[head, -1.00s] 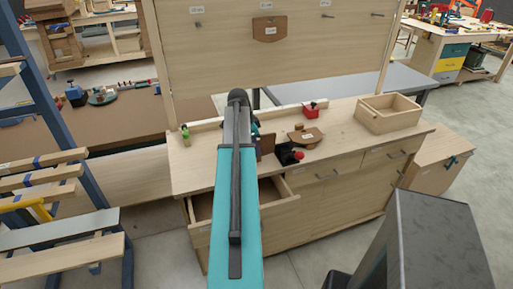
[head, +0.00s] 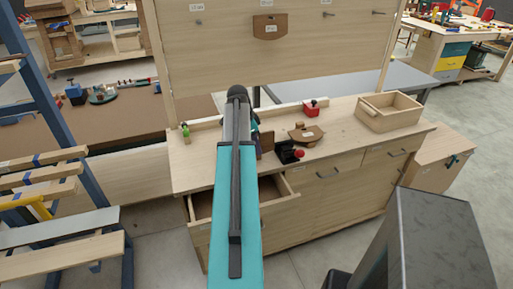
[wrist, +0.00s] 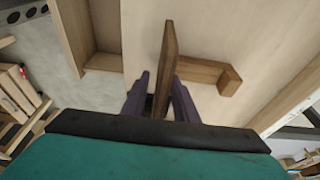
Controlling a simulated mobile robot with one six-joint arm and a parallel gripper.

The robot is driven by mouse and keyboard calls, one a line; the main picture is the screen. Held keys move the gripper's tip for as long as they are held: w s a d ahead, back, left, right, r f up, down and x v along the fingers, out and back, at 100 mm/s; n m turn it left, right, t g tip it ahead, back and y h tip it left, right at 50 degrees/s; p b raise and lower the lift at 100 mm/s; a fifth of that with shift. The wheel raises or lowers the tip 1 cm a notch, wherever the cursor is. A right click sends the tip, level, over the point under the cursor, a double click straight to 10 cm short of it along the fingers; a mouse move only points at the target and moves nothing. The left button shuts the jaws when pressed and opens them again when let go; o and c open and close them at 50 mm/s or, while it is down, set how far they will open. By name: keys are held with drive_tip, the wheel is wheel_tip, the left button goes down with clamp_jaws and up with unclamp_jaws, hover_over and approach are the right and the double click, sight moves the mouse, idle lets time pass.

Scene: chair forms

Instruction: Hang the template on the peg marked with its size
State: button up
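A brown wooden template (head: 266,140) stands on edge at the bench, just right of the end of my arm. In the wrist view the template (wrist: 167,60) is seen edge-on, between the purple fingers of my gripper (wrist: 162,90). Both fingers appear to press on its faces. Its size mark is not visible. The upright board (head: 225,60) carries a row of pegs, including a left peg (head: 198,21), one further right (head: 328,14) and a far-right one (head: 378,12). Their small labels are unreadable. Another brown template (head: 270,27) hangs on the board between them.
A flat brown labelled piece (head: 306,135), a black and red object (head: 288,154), a red block (head: 311,108) and an open wooden box (head: 388,113) occupy the bench top (head: 345,133). A drawer (head: 280,203) stands open below. A brown block (wrist: 210,75) lies near the fingers.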

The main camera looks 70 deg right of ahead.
drive_tip(key=shift+b+v, duration=0.85)
drive_tip(key=shift+v, duration=1.05)
drive_tip(key=shift+b+v, duration=0.8)
drive_tip(key=shift+v, duration=3.8)
drive_tip(key=shift+a, duration=0.15)
